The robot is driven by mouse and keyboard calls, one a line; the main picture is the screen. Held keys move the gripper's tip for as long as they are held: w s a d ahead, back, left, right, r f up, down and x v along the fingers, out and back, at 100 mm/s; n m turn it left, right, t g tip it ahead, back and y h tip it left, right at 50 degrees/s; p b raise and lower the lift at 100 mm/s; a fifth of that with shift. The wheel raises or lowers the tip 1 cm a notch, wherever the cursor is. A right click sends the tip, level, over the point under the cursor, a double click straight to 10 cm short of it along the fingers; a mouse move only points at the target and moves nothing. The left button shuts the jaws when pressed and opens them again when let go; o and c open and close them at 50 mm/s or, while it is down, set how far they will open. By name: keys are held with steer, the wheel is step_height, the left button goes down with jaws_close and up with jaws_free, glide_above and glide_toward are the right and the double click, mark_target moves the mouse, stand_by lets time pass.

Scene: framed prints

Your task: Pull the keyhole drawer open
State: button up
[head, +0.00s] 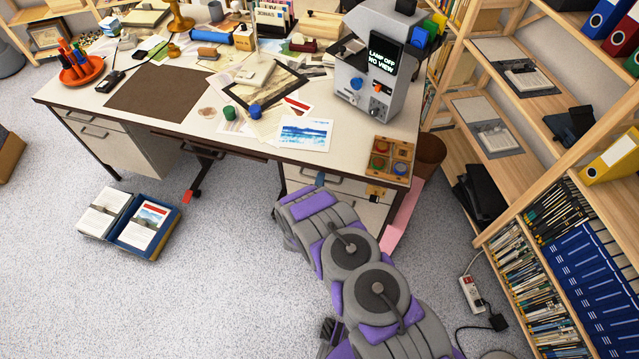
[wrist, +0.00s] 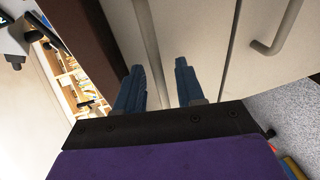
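The desk's right-hand drawer unit (head: 345,187) shows in the head view, partly hidden behind my arm. In the wrist view, pale drawer fronts (wrist: 215,35) fill the upper middle, and their faces look shut. My gripper (wrist: 158,64) is open, with its two dark blue fingers apart in front of these fronts. A long grey bar (wrist: 145,45), apparently a drawer handle, runs between the fingers; I cannot tell whether they touch it. A second, bent handle (wrist: 278,30) lies to the right on another front. I cannot make out a keyhole.
The desktop holds papers, a grey device (head: 375,75) and a wooden tray of coloured discs (head: 391,160) above the drawers. A brown bin (head: 430,155) and shelves (head: 540,130) stand right. An open blue binder (head: 135,220) lies on the floor left.

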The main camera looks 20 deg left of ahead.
steer(key=shift+c, duration=0.5)
jaws_close()
steer(key=shift+s, duration=0.15)
